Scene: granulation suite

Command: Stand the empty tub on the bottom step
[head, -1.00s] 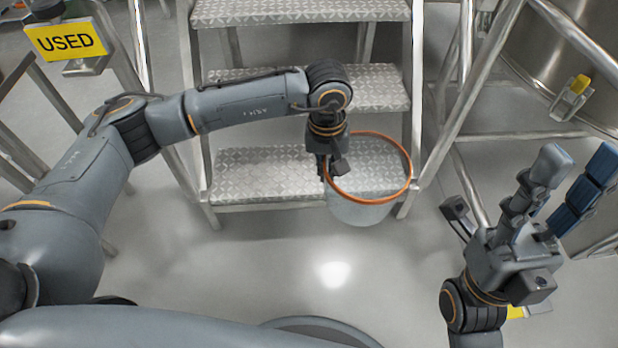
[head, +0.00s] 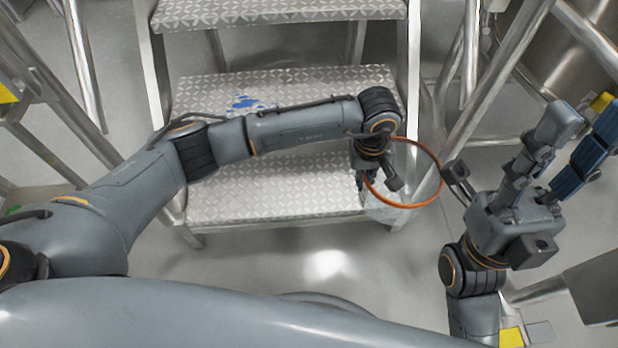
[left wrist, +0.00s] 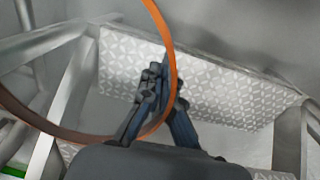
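The tub is a pale see-through vessel (head: 385,211) with an orange rim (head: 410,206). It hangs at the right front of the bottom step (head: 265,190), partly past that step's right end. The tub's inside looks empty. My left gripper (head: 364,188) is at the rim's left side, shut on it. In the left wrist view the orange rim (left wrist: 172,50) runs down to the fingers (left wrist: 165,105), with patterned step metal behind. Whether the tub touches the step cannot be told. My right gripper (head: 525,185) stands right of the tub, fingers spread and empty.
The middle step (head: 215,95) bears blue marks (head: 250,102). The top step (head: 275,10) is above it. A sloping rail (head: 485,90) stands right of the steps, close to the tub. The left and middle of the bottom step are bare.

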